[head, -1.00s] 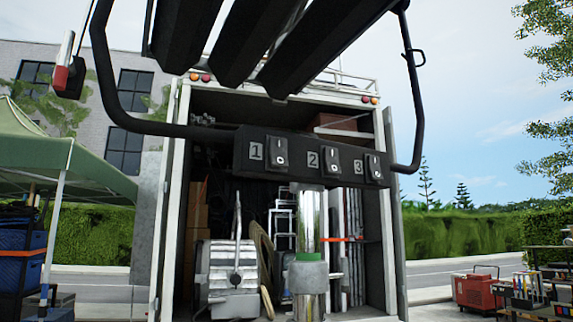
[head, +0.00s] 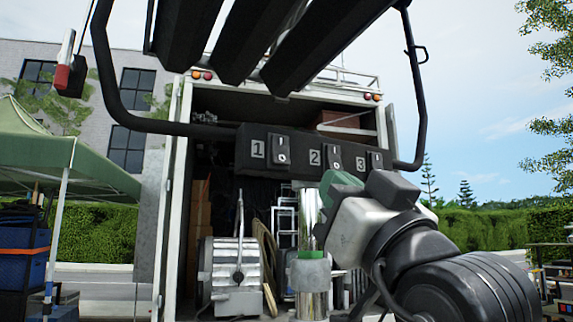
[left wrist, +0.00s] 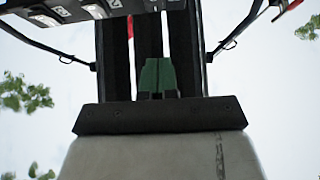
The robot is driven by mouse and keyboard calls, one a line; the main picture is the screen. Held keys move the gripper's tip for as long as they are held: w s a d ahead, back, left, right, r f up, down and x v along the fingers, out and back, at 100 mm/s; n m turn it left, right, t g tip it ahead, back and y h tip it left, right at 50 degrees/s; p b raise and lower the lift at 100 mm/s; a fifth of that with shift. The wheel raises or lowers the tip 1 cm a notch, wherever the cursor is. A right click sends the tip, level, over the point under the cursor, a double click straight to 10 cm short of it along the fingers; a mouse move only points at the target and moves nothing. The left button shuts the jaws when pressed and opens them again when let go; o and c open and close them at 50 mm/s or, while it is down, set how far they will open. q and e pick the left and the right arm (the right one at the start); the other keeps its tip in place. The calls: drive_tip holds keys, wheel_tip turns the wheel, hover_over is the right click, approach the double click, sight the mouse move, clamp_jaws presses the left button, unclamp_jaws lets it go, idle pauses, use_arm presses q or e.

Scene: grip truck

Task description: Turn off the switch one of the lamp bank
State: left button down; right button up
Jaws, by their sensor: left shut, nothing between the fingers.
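The lamp bank's black switch box (head: 247,165) hangs from a dark tubular frame, with rocker switches numbered 1, 2 and 3 in a row. Switch one (head: 279,149) is leftmost in the head view, and my arm does not cover it. Switch two (head: 332,157) and switch three (head: 375,161) are to its right. My left gripper (head: 338,184) has green fingertips, shut and empty, which appear just below switch two. The left wrist view also shows the shut fingertips (left wrist: 157,76), with part of the switch box (left wrist: 70,22) at top left. My right gripper is out of view.
Black lamp panels (head: 255,35) hang above the box. The curved frame tube (head: 109,100) runs down its left side. A metal stand post (head: 312,270) rises below the box. Behind are an open truck (head: 170,225) and a green tent (head: 60,150).

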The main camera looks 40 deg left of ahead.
sight(278, 157)
use_arm(q)
drive_tip(key=shift+w, duration=0.1)
drive_tip(key=shift+a, duration=0.1)
drive_tip(key=p+x, duration=0.3)
drive_tip(key=x, duration=0.1)
drive_tip(key=f+p+x, duration=0.1)
drive_tip(key=p+x, duration=0.1)
drive_tip(key=x, duration=0.2)
drive_tip(key=a+p+x, duration=0.1)
drive_tip(key=p+x, duration=0.2)
drive_tip(key=x, duration=0.1)
drive_tip(key=shift+w+a+f+p, duration=0.2)
drive_tip(key=shift+w+a+p, duration=0.1)
drive_tip(key=shift+w, duration=0.1)
drive_tip(key=shift+w+a+f, duration=0.15)
drive_tip(key=shift+a+f, duration=0.05)
drive_tip(key=shift+a, duration=0.1)
drive_tip(key=shift+d, duration=0.1)
